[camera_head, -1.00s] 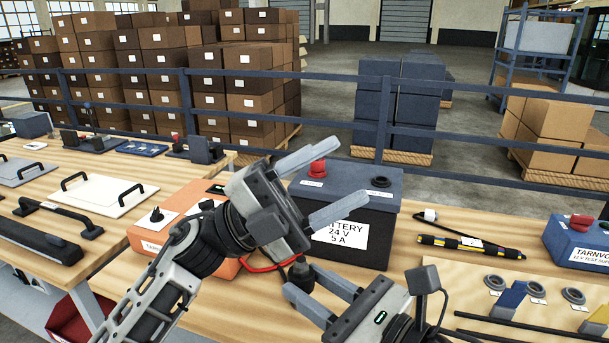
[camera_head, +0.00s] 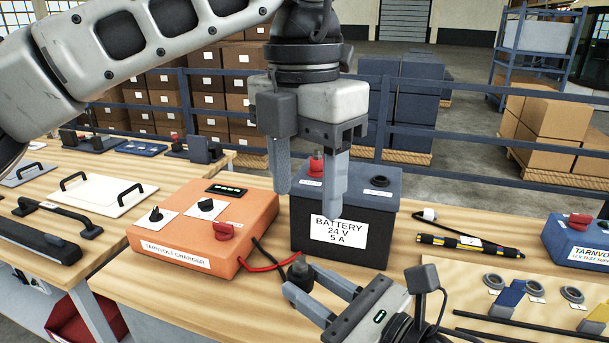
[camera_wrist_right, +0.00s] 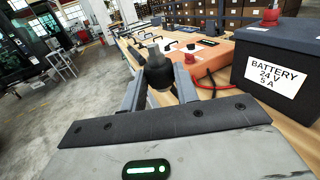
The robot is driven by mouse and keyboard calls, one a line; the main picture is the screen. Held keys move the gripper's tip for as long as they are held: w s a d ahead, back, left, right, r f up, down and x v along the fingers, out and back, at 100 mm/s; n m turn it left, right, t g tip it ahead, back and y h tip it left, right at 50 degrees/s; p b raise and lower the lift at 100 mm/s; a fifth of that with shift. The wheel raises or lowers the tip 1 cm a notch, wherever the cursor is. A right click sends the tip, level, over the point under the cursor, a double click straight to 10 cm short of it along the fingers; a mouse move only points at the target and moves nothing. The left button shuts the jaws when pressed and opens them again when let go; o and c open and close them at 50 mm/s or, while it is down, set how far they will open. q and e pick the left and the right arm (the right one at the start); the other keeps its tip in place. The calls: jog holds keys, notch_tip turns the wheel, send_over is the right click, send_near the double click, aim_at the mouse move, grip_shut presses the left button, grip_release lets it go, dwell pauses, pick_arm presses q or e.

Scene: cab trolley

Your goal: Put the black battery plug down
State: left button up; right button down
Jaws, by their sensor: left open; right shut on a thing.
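My right gripper (camera_head: 304,281) is shut on the black battery plug (camera_head: 300,268), in front of the battery's lower left corner. In the right wrist view the plug (camera_wrist_right: 159,73) stands between the two fingers, its tip upward. The dark battery (camera_head: 345,222) has a red plug (camera_head: 316,163) on its top left and an empty-looking black terminal (camera_head: 380,182) on its top right. My left gripper (camera_head: 307,200) is open and empty, fingers pointing down in front of the battery's left part, partly hiding the red plug.
The orange charger (camera_head: 200,238) stands left of the battery, with red and black leads running right. A striped tester pen (camera_head: 470,246) lies on the right, near a blue test supply (camera_head: 580,238). Bare wood (camera_head: 400,258) shows right of the battery.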

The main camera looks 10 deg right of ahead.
aim_at(304, 258)
pick_arm(q)
notch_tip(304, 258, down, 12)
jog(key=shift+r, duration=0.1)
dwell(0.5)
jog(key=c, duration=1.1)
pick_arm(e)
jog(key=c, duration=1)
grip_release()
